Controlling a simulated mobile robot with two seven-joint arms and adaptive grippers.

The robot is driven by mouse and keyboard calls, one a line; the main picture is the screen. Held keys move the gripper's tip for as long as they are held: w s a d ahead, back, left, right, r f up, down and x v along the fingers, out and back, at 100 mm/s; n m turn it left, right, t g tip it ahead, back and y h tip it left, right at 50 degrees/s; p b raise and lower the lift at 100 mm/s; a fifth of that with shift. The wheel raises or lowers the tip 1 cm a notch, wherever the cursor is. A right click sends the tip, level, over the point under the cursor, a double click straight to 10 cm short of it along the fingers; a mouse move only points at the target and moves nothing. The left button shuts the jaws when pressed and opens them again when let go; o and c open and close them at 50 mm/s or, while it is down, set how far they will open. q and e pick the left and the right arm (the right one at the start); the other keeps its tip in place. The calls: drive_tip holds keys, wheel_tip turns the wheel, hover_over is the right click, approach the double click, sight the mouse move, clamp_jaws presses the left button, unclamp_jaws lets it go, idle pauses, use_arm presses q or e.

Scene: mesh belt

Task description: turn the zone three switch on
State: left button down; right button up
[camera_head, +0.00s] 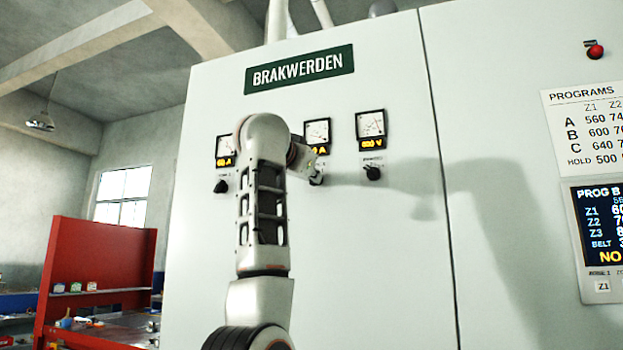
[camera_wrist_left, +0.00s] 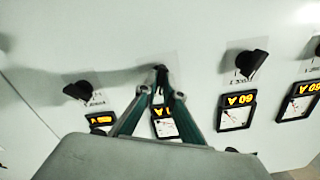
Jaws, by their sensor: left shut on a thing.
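A row of black rotary switches sits under gauges on the white cabinet front. The switch third from the left in the head view (camera_head: 317,180) lies at my left gripper (camera_head: 308,168); its label is too small to read, but its place fits zone three. In the left wrist view my left gripper (camera_wrist_left: 158,92) has its fingers closed together on this black switch (camera_wrist_left: 160,69). The fingers partly hide it, so its turned position cannot be told. The gauge by it (camera_head: 317,132) is lit, showing "A". My right gripper is not in view.
A neighbouring switch (camera_head: 373,173) sits to the right under the 600 V gauge (camera_head: 371,130), another (camera_head: 221,186) at the far left. My arm hides the one between, which shows in the left wrist view (camera_wrist_left: 252,64). A red button (camera_head: 595,51) and a display (camera_head: 602,225) are farther right.

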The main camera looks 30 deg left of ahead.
use_arm(q)
drive_tip(key=shift+m, duration=0.6)
drive_tip(key=c, duration=2.2)
unclamp_jaws()
drive_tip(key=shift+o, duration=0.2)
drive_tip(key=v, duration=1.2)
